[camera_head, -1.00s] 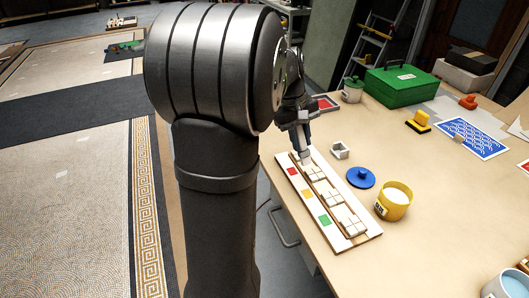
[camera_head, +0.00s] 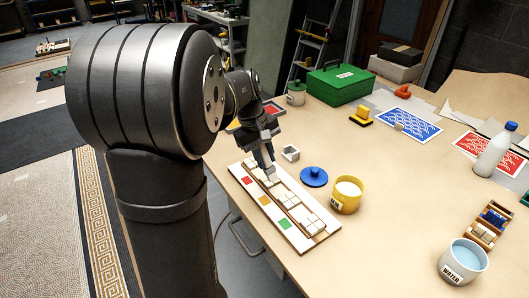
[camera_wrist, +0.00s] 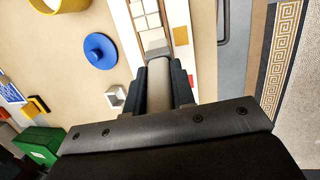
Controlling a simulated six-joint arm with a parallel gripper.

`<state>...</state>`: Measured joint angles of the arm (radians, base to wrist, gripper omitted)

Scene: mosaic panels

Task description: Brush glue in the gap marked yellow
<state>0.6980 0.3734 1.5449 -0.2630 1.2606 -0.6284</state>
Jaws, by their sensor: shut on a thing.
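A white panel (camera_head: 303,243) lies on the table with red (camera_head: 247,181), yellow (camera_head: 264,201) and green (camera_head: 285,223) marks along its near side. Groups of pale tiles (camera_head: 312,222) sit in a strip beside the marks. My gripper (camera_head: 266,158) is shut on a brush with a greyish handle (camera_wrist: 158,92). The brush points down at the tile strip, and its pale tip (camera_wrist: 154,45) lies near the yellow mark (camera_wrist: 181,36) in the wrist view. I cannot tell whether the tip touches the panel. A yellow pot (camera_head: 346,204) holds white glue.
A blue lid (camera_head: 314,177) and a small white square holder (camera_head: 291,153) lie close beyond the panel. A water cup (camera_head: 463,262), a tile rack (camera_head: 490,225) and a white bottle (camera_head: 492,155) stand at right. A green toolbox (camera_head: 340,85) is at the back.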

